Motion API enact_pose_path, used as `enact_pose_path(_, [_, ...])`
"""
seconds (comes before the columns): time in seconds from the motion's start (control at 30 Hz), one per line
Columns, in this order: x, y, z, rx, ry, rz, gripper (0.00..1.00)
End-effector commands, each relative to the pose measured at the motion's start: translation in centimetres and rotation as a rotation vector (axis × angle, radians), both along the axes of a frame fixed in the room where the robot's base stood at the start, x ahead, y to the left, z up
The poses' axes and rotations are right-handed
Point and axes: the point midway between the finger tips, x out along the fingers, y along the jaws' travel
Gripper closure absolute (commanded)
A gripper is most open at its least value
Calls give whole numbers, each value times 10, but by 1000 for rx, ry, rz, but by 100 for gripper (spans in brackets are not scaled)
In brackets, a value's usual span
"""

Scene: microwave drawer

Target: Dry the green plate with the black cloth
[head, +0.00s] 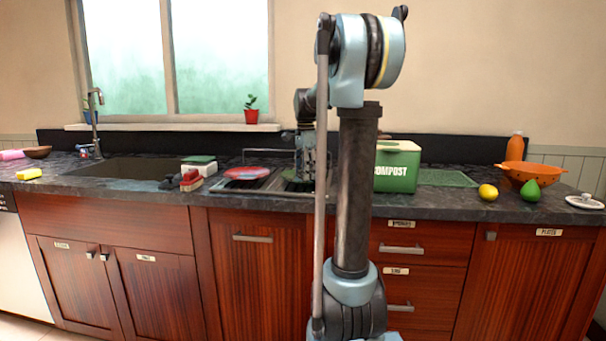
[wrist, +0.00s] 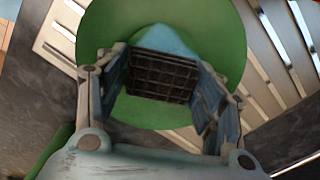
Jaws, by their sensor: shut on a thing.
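The green plate (wrist: 205,25) lies round and flat under my gripper (wrist: 162,90) in the wrist view, over slatted metal. In the head view, a bit of the green plate (head: 291,174) shows in the rack, mostly hidden behind my gripper (head: 307,168). Between my fingers is a dark, grid-patterned piece with a bluish upper part, which looks like the black cloth (wrist: 160,78). It is held over the plate's middle. Whether it touches the plate is not clear.
A red plate (head: 247,173) lies in the metal rack left of my gripper. A green compost bin (head: 397,167) stands close on the right. A red-and-white item (head: 191,181) and the sink (head: 120,167) are further left. An orange colander (head: 532,172) stands far right.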

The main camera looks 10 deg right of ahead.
Motion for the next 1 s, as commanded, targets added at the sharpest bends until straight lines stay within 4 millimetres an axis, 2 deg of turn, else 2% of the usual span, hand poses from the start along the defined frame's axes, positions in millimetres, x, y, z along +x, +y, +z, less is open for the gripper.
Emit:
enact_pose_path(0.17, [0, -1, 0, 0, 0, 1, 57])
enact_pose_path(0.6, [-3, 14, 2, 0, 0, 1, 57])
enact_pose_path(1.0, [0, 0, 0, 0, 0, -1, 57])
